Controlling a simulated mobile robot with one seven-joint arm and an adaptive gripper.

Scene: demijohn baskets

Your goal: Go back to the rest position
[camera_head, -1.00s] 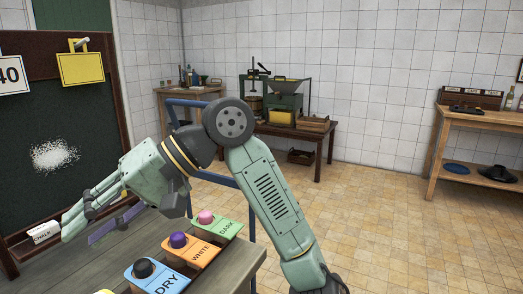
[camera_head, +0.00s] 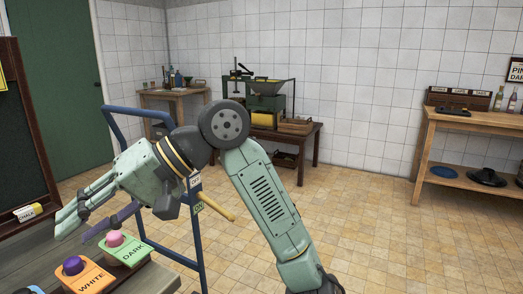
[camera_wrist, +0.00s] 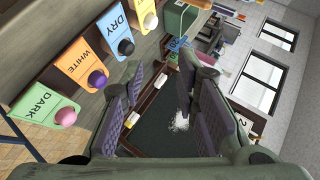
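My gripper (camera_head: 85,218) is at the lower left of the head view, on the end of my green arm, pointing left. In the wrist view my gripper (camera_wrist: 160,98) shows two fingers with purple pads standing apart. Nothing is between them, so it is open and empty. It is near a grey wooden bench (camera_head: 150,282) with labelled tags: a green DARK tag (camera_head: 127,250) with a pink knob and an orange WHITE tag (camera_head: 88,279) with a purple knob. The wrist view also shows a blue DRY tag (camera_wrist: 115,30) with a black knob.
A dark chalkboard (camera_head: 20,130) with a chalk box (camera_head: 27,214) stands at the left. A blue metal frame (camera_head: 146,200) with a yellow handle is just behind my arm. A press table (camera_head: 310,140) and a wooden shelf table (camera_head: 470,123) stand farther back. The tiled floor at right is clear.

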